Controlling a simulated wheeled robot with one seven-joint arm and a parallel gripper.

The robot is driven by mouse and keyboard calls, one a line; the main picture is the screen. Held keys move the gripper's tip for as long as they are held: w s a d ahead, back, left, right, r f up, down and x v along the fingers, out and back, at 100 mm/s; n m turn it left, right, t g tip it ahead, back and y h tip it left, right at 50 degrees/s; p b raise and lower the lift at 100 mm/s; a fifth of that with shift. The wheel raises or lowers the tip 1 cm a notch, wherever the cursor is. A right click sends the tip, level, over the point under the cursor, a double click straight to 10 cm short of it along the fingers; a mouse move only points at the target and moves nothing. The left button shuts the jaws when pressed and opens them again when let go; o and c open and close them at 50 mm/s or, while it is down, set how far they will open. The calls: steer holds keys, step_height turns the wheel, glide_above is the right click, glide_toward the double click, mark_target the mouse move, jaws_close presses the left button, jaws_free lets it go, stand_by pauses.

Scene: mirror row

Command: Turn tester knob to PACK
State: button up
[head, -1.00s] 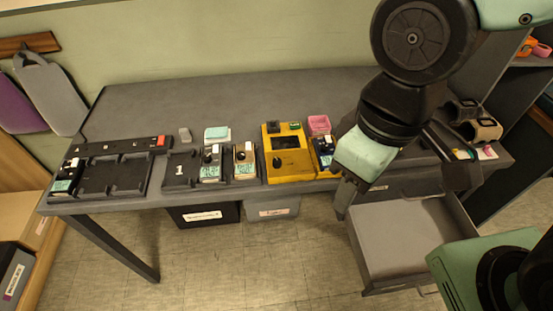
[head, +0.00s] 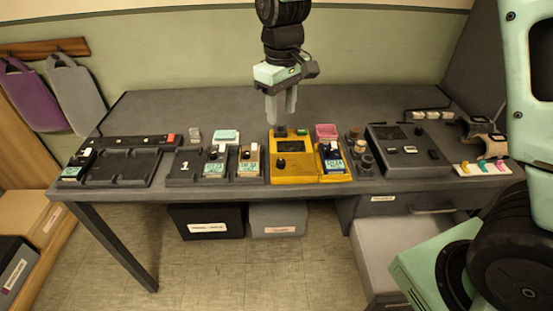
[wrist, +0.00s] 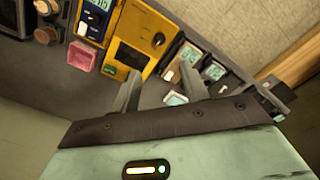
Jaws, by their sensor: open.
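The yellow tester (head: 310,172) stands on the bench near its front edge, with a dark screen and a black round knob (head: 281,163) at its front left. The knob also shows in the wrist view (wrist: 158,40); its setting and any labels are too small to read. A blue unit (head: 332,158) sits in the tester's right part. My gripper (head: 281,118) is open and empty, pointing down above the back edge of the tester, apart from the knob. In the wrist view, its two fingers (wrist: 159,68) are spread apart, with the tester beyond them.
Black docks with small units (head: 216,160) stand left of the tester. The bench behind is clear.

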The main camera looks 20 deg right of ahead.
mark_target(281, 161)
step_height(281, 161, down, 15)
steer(key=shift+r, duration=0.1)
stand_by(0.4)
jaws_close()
